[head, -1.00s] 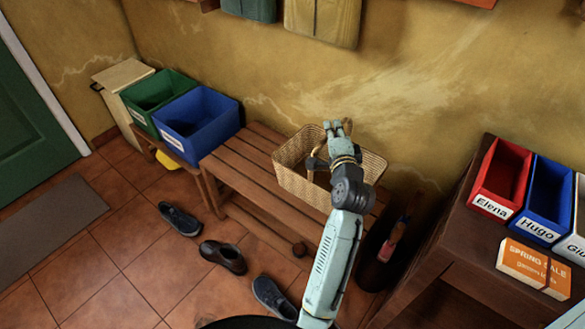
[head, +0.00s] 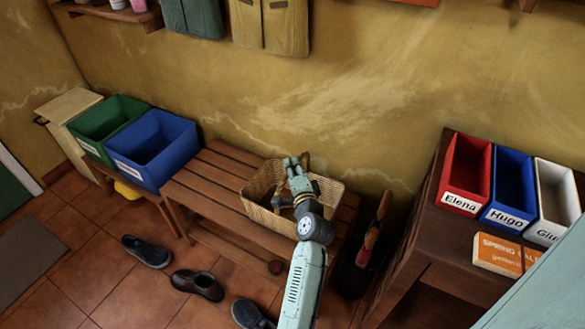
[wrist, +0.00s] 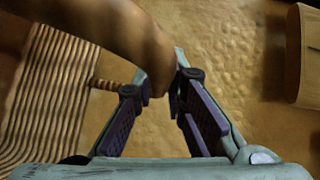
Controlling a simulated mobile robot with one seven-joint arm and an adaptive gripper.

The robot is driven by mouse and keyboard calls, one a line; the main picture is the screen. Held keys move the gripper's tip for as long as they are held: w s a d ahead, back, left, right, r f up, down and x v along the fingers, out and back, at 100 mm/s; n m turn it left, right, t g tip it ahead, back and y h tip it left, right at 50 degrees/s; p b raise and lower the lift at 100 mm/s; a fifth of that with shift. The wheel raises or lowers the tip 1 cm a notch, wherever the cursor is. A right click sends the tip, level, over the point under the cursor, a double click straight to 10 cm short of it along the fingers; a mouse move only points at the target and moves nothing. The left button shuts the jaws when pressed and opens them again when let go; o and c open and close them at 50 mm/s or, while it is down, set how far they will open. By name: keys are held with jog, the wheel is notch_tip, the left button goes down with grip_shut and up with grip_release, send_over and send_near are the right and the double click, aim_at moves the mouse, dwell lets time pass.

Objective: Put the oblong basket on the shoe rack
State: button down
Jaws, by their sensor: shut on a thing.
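The oblong wicker basket (head: 262,217) is at the right part of the slatted wooden rack (head: 207,188), which I take for the shoe rack. It looks upright; I cannot tell whether its base touches the slats. My gripper (head: 295,165) is over the basket and shut on its handle. In the wrist view the brown handle (wrist: 120,40) passes at the fingers (wrist: 163,85), and the basket's woven side (wrist: 45,105) shows at left. My arm and gripper hide part of the basket's inside and right front.
A blue bin (head: 150,158) and a green bin (head: 108,120) stand left of the rack. Several dark shoes (head: 147,251) lie on the tiles in front. At right, a dark counter (head: 420,235) holds red (head: 463,178), blue (head: 508,190) and white (head: 553,205) named boxes and an orange box (head: 497,253).

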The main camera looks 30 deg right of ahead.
jog(key=shift+f, duration=0.1)
jog(key=c, duration=2.1)
grip_release()
jog(key=shift+f, duration=0.15)
jog(key=o, duration=0.5)
jog(key=shift+c, duration=0.2)
jog(key=shift+s+r, duration=0.1)
jog(key=shift+r, duration=0.15)
jog(key=b+v, duration=0.2)
jog(key=v, duration=1)
jog(key=shift+a, duration=0.1)
